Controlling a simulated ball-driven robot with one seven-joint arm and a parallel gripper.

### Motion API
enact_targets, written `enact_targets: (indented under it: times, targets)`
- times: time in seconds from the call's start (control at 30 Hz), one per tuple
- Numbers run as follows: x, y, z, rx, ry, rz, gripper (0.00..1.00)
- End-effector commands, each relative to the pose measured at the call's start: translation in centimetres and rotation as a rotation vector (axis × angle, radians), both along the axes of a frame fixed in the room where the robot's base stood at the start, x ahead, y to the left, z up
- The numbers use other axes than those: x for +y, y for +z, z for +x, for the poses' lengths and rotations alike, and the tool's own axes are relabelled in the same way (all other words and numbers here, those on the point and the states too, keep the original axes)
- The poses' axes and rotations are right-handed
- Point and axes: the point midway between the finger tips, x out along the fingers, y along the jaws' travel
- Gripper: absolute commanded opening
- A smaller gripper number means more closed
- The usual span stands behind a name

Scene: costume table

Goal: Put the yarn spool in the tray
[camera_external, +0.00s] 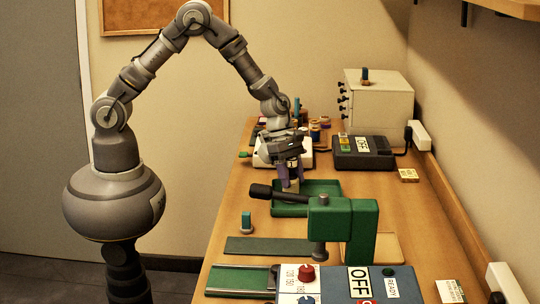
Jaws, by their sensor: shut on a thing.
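My gripper (289,178) points down over the green tray (322,184), near its left part. It is shut on a small tan piece, seemingly the yarn spool (291,186), which shows between and below the fingers. The fingers hide much of it. The spool is over or inside the tray; I cannot tell whether it touches the tray floor. The right part of the tray is bare. The tray's near side is partly hidden by a black handle.
A green clamp-like tool (343,222) with a black handle (272,192) stands just in front of the tray. Several coloured spools (314,130) stand behind my gripper. A black box (362,152) is at the back right. A control box (350,286) fills the front.

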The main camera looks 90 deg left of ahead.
Motion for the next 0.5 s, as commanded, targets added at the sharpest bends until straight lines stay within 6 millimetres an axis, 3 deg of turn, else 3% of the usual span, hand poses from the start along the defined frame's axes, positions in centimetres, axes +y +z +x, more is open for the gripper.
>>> enact_targets:
  times: [0.07,0.1,0.2,0.5]
  targets:
    - [0.01,-0.30,0.00,0.000,0.000,0.000,0.06]
    - [0.02,-0.29,-0.02,0.001,0.000,0.001,0.54]
    - [0.01,-0.26,-0.03,0.001,0.000,0.000,0.72]
    - [0.02,-0.01,-0.02,0.000,0.000,0.000,0.72]
